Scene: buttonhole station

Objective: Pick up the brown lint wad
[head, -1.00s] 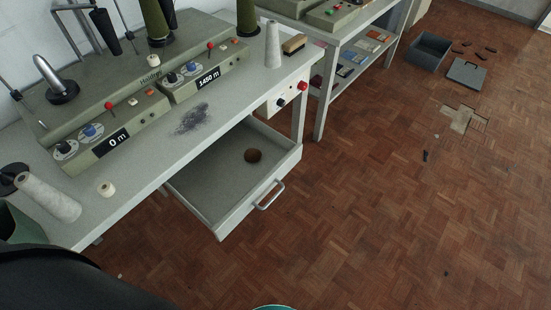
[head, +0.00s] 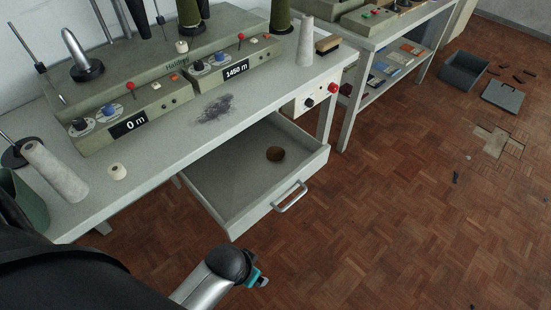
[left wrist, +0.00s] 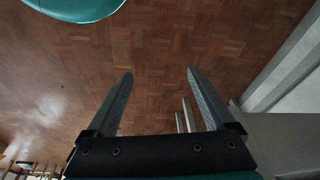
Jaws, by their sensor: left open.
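The brown lint wad (head: 275,154) is a small round dark-brown clump. It lies on the floor of the open grey drawer (head: 217,205), towards the drawer's right side. My left arm reaches in at the bottom of the head view, in front of and below the drawer, with a teal part at its end; its fingers cannot be made out there. In the left wrist view my left gripper (left wrist: 160,75) is open and empty, its two fingers apart over the parquet floor. The wad does not show in that view. My right gripper is not in view.
The drawer handle (head: 290,197) sticks out in front. A second shelved bench stands behind to the right.

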